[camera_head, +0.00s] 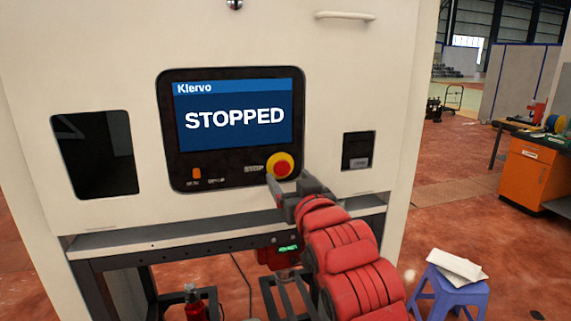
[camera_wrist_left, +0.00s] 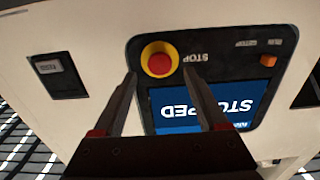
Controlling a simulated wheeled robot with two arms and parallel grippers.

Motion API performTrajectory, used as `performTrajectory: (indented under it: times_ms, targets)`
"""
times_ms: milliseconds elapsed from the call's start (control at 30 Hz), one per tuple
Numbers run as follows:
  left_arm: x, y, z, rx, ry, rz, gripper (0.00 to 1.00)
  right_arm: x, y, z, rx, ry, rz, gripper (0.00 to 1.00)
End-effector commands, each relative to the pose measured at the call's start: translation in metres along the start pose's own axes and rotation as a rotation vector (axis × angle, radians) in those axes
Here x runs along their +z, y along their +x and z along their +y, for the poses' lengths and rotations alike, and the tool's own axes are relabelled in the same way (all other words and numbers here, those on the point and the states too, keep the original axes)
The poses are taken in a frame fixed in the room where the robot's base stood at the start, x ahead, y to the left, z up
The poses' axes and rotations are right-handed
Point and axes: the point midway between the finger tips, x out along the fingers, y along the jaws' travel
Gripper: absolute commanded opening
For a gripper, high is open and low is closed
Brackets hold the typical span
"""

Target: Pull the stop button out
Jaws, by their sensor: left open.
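The stop button (camera_head: 280,166) is a red knob on a yellow ring at the lower right of the black control panel. The screen (camera_head: 235,115) reads STOPPED. The button also shows in the left wrist view (camera_wrist_left: 159,60), upside down with its STOP label. My left gripper (camera_head: 288,184) is just below and in front of the button in the head view. In the left wrist view its two open fingers (camera_wrist_left: 160,78) point toward the panel, one to either side of the button's line. Nothing is between them, and I cannot tell how far the tips are from the button. My right gripper is not in view.
The white machine front has a dark opening (camera_head: 97,155) at the left and a small black slot (camera_head: 358,150) at the right. An orange switch (camera_head: 196,173) is at the panel's lower left. A blue stool (camera_head: 447,288) stands at the lower right. An orange cabinet (camera_head: 533,175) is farther back.

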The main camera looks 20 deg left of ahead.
Motion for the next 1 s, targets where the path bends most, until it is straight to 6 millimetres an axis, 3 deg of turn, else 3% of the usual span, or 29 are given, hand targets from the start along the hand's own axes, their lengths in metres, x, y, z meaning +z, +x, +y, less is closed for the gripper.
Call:
performTrajectory:
  times_ms: [100,300,667,1000]
  targets:
    - [-0.002,0.019,0.0,-0.001,0.006,-0.003,0.76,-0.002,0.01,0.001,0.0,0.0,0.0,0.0]
    - [0.0,0.036,0.0,0.0,0.003,-0.003,0.76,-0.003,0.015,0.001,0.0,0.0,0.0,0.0]
    - [0.001,0.039,0.001,0.002,0.001,-0.001,0.74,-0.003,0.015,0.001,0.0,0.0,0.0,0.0]
    - [0.001,0.039,0.001,0.002,0.002,-0.001,0.13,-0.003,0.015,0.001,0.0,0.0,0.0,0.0]
